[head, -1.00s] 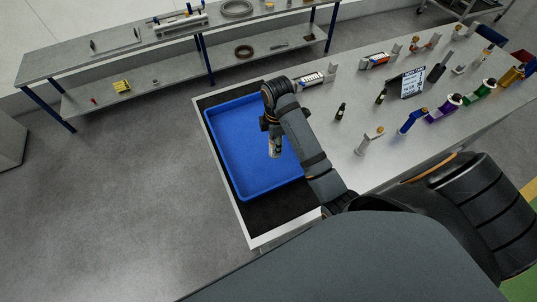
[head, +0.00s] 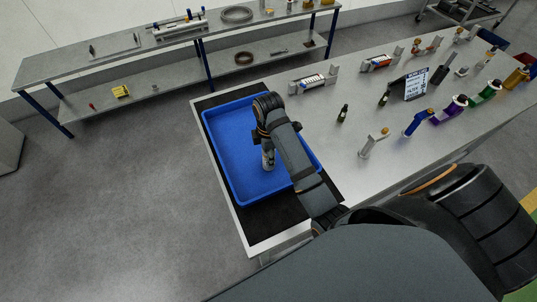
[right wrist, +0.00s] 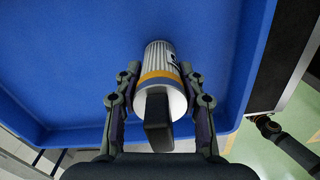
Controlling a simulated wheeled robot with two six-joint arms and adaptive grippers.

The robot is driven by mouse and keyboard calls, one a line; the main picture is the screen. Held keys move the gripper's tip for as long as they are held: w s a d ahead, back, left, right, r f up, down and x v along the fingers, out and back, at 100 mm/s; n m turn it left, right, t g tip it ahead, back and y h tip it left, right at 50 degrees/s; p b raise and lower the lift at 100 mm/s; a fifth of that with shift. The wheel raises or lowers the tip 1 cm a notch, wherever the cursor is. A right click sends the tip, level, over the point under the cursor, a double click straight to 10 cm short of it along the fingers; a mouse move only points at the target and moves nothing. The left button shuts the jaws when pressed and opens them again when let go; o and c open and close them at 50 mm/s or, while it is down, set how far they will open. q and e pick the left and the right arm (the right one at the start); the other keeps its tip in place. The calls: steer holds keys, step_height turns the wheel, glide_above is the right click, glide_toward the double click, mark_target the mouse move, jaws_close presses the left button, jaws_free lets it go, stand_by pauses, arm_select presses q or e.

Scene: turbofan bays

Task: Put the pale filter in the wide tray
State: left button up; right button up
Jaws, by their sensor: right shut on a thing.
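The pale filter (right wrist: 160,58) is white with grey stripes, a yellow band and a dark block at its near end. My right gripper (right wrist: 160,92) is shut on it, one finger on each side. In the head view the filter (head: 268,160) hangs below my right gripper (head: 266,146), inside the outline of the wide blue tray (head: 222,150). The tray's blue floor (right wrist: 80,60) fills most of the right wrist view behind the filter. I cannot tell whether the filter touches the floor.
The tray lies on a dark mat (head: 262,221) at the bench's left end. To the right, the bench (head: 330,140) carries small dark bottles (head: 343,113), a sign (head: 416,83), a filter in a cradle (head: 313,83) and coloured holders. A shelf (head: 110,65) stands behind. The tray's left part is clear.

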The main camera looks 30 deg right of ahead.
steer(key=o, duration=1.2)
steer(key=shift+o, duration=0.2)
steer(key=shift+r, duration=0.2)
step_height(320, 180, up, 12)
steer(key=p, duration=1.1)
steer(key=shift+f, duration=0.1)
